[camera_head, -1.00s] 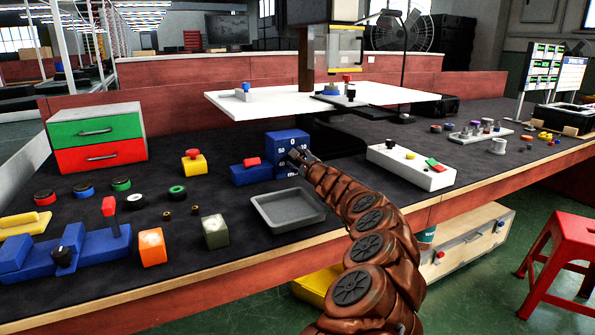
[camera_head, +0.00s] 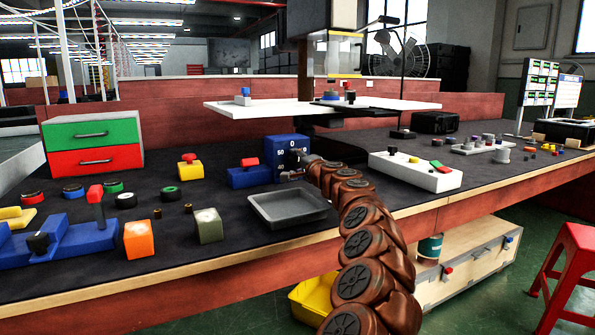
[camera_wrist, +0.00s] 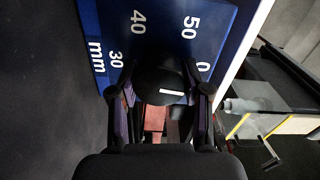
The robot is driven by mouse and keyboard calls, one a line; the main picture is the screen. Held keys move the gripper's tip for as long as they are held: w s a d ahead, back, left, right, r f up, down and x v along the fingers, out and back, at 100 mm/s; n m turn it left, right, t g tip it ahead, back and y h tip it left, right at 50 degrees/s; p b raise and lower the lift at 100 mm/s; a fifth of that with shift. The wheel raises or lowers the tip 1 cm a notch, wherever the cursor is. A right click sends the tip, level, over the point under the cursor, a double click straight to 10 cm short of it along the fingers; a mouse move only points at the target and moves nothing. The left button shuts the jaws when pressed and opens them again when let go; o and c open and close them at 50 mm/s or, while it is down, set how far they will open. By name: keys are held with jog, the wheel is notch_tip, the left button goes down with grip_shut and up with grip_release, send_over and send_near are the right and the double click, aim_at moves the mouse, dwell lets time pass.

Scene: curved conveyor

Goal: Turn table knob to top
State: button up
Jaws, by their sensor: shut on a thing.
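The blue dial box (camera_head: 285,144) stands on the dark table behind the grey tray, with a white 0 and 50 on its face. My gripper (camera_head: 297,172) is at the front of this box. In the wrist view, the blue face (camera_wrist: 215,38) carries the white marks 30, 40, 50, 0 and "mm". A dark round knob (camera_wrist: 158,78) with a short white line sits between the two fingers of my gripper (camera_wrist: 164,98), which is shut on it. The white line lies level in the wrist view, below and left of the 0. The knob is hidden in the head view.
The grey tray (camera_head: 252,207) lies just in front of the box. A blue block with a red top (camera_head: 250,175) stands close at its left. A white panel with buttons (camera_head: 440,178) is to the right. A white shelf (camera_head: 225,108) hangs above.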

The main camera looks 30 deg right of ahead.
jog(key=shift+a+f+n+b, duration=0.1)
jog(key=shift+f+n+b, duration=0.05)
jog(key=shift+n+b, duration=0.4)
jog(key=shift+n, duration=0.25)
jog(key=o, duration=1.2)
jog(key=shift+c, duration=0.2)
